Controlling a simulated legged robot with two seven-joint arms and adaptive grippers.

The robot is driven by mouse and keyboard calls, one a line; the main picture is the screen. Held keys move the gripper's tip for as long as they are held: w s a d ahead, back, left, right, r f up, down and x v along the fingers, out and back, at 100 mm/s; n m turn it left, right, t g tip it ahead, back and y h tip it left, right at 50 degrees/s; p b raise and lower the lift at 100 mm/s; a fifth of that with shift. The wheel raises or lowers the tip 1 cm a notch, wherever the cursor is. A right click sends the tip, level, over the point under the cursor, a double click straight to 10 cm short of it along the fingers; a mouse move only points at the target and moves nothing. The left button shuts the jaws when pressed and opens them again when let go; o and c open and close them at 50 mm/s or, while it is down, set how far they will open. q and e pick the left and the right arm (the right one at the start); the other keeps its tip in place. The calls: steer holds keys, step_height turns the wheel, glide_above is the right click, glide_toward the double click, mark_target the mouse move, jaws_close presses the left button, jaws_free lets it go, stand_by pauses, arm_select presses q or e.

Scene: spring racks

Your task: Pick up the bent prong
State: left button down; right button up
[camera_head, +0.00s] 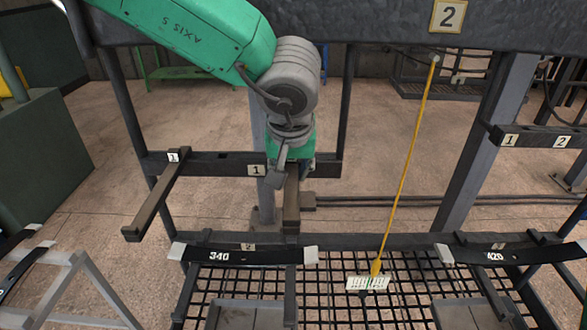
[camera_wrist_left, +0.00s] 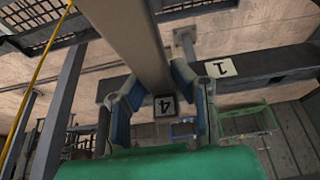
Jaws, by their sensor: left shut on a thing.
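My left gripper (camera_head: 291,167) comes down from above in the middle of the head view. Its fingers are shut on a long dark metal prong (camera_head: 291,212), one on each side of it. In the left wrist view, the prong (camera_wrist_left: 125,40) runs between the fingers of the gripper (camera_wrist_left: 156,88) and carries a tag with a 4 at its end. Whether the prong still touches the rail is hidden by the gripper, and I cannot make out a bend in it. Another prong (camera_head: 155,200) sticks out from the left end of the rail (camera_head: 215,163), pointing down-left.
A black mesh rack (camera_head: 335,262) lies below, with black leaf springs marked 340 (camera_head: 240,256) and 420 (camera_head: 512,255). A yellow cord (camera_head: 405,165) hangs to the right of the gripper. Dark posts stand on both sides. A grey frame (camera_head: 75,275) is at lower left.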

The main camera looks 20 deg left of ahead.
arm_select(q)
step_height(320, 180, up, 7)
steer(key=shift+w+d+r, duration=0.1)
steer(key=s+d, duration=0.1)
steer(key=s, duration=0.4)
steer(key=s+d+b, duration=0.1)
steer(key=s+d, duration=0.1)
steer(key=s, duration=0.4)
steer(key=s+d, duration=0.2)
steer(key=s, duration=0.4)
steer(key=shift+s+f, duration=0.2)
steer(key=shift+f, duration=0.1)
steer(key=c, duration=2.3)
jaws_free()
jaws_close()
